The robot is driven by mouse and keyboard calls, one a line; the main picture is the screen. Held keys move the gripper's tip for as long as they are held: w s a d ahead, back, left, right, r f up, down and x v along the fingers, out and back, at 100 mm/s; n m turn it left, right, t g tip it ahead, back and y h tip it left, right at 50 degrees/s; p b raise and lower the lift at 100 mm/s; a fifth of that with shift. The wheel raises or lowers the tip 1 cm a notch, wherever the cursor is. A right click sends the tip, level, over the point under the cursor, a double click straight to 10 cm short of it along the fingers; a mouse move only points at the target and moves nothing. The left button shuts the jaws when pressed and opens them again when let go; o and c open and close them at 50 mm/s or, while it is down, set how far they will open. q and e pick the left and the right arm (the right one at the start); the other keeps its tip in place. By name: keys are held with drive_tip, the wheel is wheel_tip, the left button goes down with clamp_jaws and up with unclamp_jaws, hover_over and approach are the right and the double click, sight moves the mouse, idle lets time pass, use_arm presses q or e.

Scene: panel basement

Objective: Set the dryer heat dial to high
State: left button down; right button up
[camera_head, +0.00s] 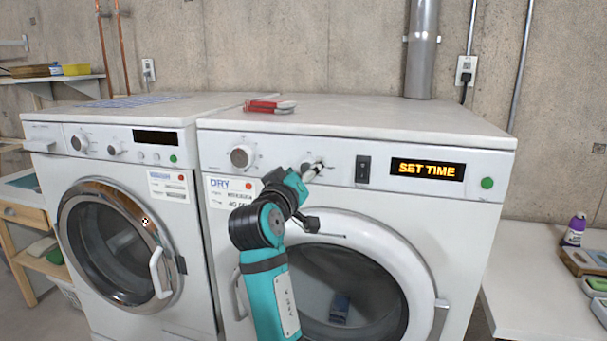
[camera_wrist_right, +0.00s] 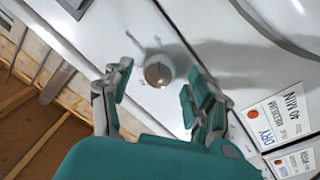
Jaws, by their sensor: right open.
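The white dryer (camera_head: 350,140) stands in the middle of the head view. Its left dial (camera_head: 243,156) is clear of my arm. A second dial (camera_head: 307,164) to its right is mostly hidden behind my right gripper (camera_head: 313,173). The lettering around the dial is too small to read. My left gripper is not in view.
The dryer display (camera_head: 427,169) reads SET TIME, beside a black switch (camera_head: 363,169) and a green button (camera_head: 487,183). A red-handled item (camera_head: 269,106) lies on top. A washer (camera_head: 120,230) stands at left and a white table (camera_head: 545,290) at right.

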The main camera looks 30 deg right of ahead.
wheel_tip(320, 180, up, 10)
idle(0.5)
drive_tip(key=shift+f, duration=0.15)
idle(0.3)
